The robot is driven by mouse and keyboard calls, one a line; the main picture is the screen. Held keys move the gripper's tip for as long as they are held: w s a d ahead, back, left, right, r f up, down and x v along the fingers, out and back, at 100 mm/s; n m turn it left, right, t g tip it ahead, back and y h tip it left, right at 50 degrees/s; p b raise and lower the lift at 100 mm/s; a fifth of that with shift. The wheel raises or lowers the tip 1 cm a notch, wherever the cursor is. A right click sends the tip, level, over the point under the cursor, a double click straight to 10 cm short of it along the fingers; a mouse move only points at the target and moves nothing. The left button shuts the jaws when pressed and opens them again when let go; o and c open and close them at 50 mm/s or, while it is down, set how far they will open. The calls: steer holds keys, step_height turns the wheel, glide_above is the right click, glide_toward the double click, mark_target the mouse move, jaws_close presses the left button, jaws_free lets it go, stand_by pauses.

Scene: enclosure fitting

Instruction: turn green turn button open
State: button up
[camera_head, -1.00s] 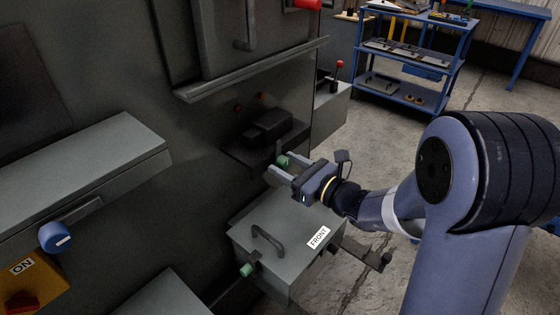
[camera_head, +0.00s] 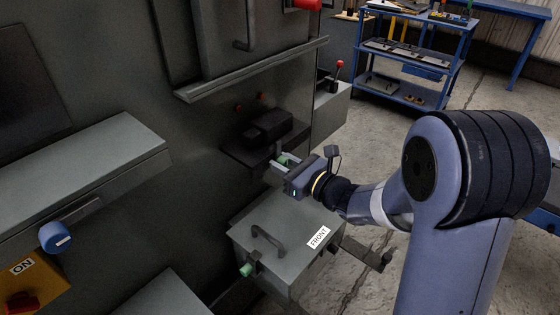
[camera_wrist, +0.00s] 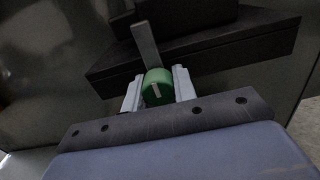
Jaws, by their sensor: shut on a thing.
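In the head view the green button (camera_head: 285,160) shows only partly between the fingers, below the dark block on the enclosure wall. My gripper (camera_head: 281,162) is shut on the button; it also shows in the wrist view (camera_wrist: 158,90). A second green button (camera_head: 246,270) is on the front of the grey box labelled FRONT, below, apart from my gripper.
The grey FRONT box (camera_head: 285,235) with a dark handle lies just under my gripper. The dark ledge (camera_wrist: 215,45) is close ahead. A blue knob (camera_head: 55,237) and a red-and-yellow switch (camera_head: 22,300) are at left.

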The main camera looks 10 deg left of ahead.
steer(key=shift+c, duration=0.7)
steer(key=shift+m+p, duration=0.3)
steer(key=shift+m, duration=0.4)
steer(key=o, duration=1)
steer(key=v, duration=1.1)
